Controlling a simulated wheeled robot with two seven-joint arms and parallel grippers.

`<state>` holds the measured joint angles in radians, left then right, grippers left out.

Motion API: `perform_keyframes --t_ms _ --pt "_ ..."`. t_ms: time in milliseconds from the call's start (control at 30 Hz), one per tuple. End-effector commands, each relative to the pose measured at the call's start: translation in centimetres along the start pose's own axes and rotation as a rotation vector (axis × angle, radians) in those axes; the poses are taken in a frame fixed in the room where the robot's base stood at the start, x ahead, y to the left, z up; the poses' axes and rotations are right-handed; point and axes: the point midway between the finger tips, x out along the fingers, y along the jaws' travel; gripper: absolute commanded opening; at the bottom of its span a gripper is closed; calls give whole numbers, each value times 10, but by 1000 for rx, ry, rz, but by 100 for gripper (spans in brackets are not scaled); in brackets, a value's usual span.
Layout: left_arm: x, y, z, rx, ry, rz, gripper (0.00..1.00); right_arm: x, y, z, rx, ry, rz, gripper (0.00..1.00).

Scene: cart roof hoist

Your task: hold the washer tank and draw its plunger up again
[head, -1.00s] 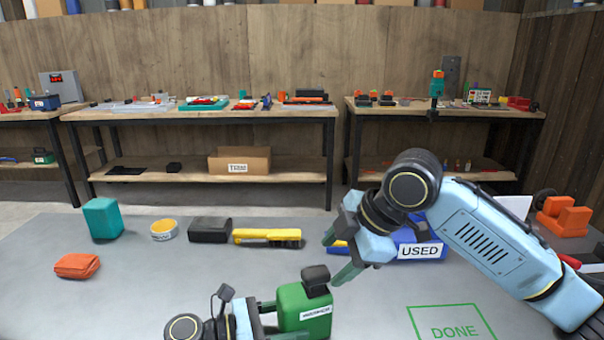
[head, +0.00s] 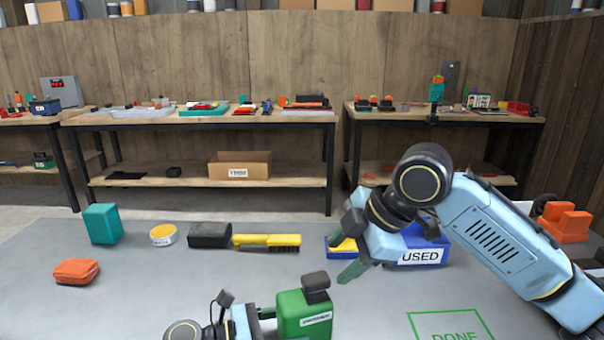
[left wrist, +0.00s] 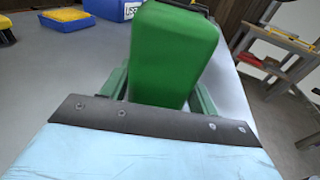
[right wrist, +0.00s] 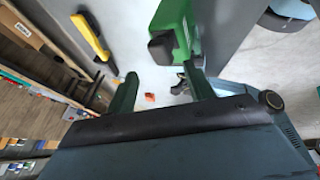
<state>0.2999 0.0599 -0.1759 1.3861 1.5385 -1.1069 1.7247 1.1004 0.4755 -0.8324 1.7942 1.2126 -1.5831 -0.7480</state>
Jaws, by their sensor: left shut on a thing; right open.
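The green washer tank (head: 303,312) with a white label stands at the front middle of the grey table in the head view. Its dark plunger knob (head: 316,281) sits on top, with a short dark stem showing below it. My left gripper (left wrist: 160,92) is shut on the tank from the left, a finger on each side. My right gripper (head: 345,248) is open and empty, up and to the right of the knob, apart from it. In the right wrist view the tank (right wrist: 176,18) and its dark knob (right wrist: 161,47) show beyond the open fingers.
The blue USED bin (head: 418,256) is behind my right gripper. A yellow brush (head: 268,241), black block (head: 210,235), round tin (head: 163,235), teal block (head: 103,223) and orange pouch (head: 76,271) lie along the back and left. The green DONE outline (head: 450,325) is clear.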

Motion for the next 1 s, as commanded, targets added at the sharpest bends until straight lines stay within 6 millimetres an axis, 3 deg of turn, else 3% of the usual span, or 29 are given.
perform_keyframes --t_ms 500,967,1000 --pt "0 0 0 -1 1 0 38 65 -1 0 0 0 -2 53" --pt "0 0 0 -1 1 0 38 74 0 0 -1 0 0 53" --pt "0 0 0 -1 1 0 38 74 0 0 -1 0 0 49"
